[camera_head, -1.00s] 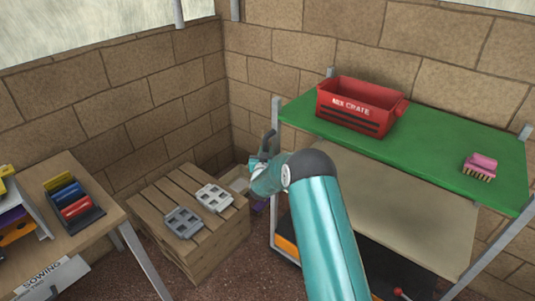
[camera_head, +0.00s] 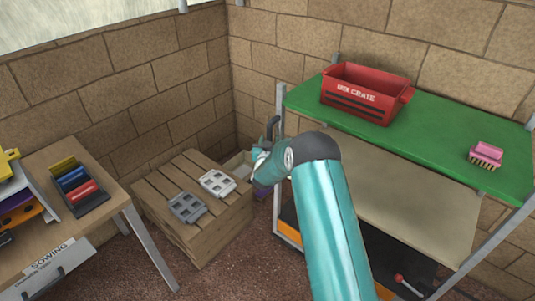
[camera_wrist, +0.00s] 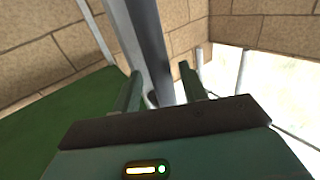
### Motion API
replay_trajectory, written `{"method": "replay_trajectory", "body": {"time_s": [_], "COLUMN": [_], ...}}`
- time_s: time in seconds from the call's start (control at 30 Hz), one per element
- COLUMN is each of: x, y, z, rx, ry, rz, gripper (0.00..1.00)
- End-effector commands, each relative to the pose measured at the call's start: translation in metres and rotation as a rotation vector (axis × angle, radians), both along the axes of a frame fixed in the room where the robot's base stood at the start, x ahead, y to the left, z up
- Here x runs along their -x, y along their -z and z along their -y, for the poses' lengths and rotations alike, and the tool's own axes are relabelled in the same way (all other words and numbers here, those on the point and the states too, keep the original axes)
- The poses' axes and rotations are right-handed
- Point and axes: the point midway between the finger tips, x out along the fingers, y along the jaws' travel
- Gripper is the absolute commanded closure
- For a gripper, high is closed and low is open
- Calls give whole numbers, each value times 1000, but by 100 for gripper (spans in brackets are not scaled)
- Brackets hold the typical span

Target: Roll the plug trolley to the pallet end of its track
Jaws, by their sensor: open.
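I cannot make out the plug trolley or its track in either view. A slatted wooden pallet-like stand (camera_head: 220,230) is left of centre in the head view, with a darker grey tray (camera_head: 187,208) and a lighter grey tray (camera_head: 217,183) on top. My gripper (camera_wrist: 160,92) is open in the wrist view, with a grey metal post (camera_wrist: 150,45) showing beyond and between its fingers. I cannot tell whether they touch. In the head view my arm reaches toward the shelf's left post and hides part of the corner behind.
A green-topped shelf unit (camera_head: 440,145) at right holds a red crate (camera_head: 365,98) and a pink brush (camera_head: 486,154). A red-knobbed lever (camera_head: 400,279) shows low on it. A wooden table (camera_head: 105,190) at left holds a dark tray of coloured blocks (camera_head: 78,188). Brown floor lies between.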

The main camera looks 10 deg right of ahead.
Motion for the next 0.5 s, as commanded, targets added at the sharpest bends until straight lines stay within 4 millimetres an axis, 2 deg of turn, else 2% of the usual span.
{"method": "replay_trajectory", "body": {"time_s": [0.3,0.5], "x": [64,100], "y": [0,0], "z": [-22,-34], "rx": [2,2], "ry": [-3,-2], "rz": [-3,-2], "gripper": [57,57]}}
